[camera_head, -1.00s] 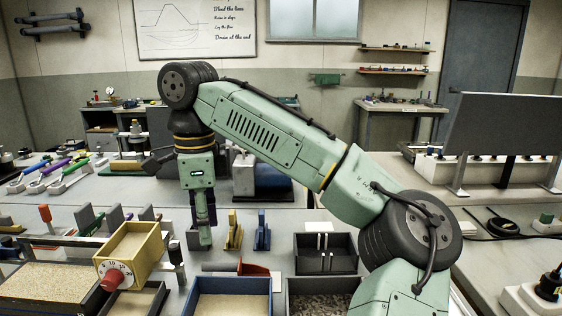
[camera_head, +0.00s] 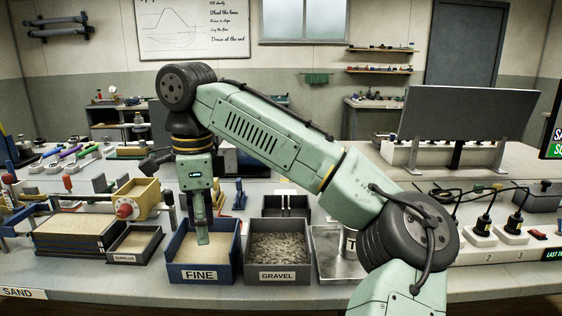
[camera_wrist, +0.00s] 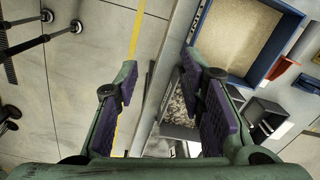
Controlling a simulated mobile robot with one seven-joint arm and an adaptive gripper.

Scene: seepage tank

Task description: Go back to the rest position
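My gripper (camera_head: 201,224) hangs fingers-down at the end of my green arm in the head view. It appears just in front of the blue bin labelled FINE (camera_head: 199,273), and its fingers overlap the sand there. In the wrist view my gripper (camera_wrist: 165,95) shows two purple-padded fingers spread wide with nothing between them. Below that gap lie the bench edge and the floor. The blue sand bin (camera_wrist: 245,80) shows at upper right in the wrist view.
The gravel bin (camera_head: 278,276) stands right of the FINE bin. A yellow box with a red knob (camera_head: 139,197) and a sand tray (camera_head: 73,234) stand left. A dark monitor (camera_head: 470,115) and power strips (camera_head: 480,247) are at right.

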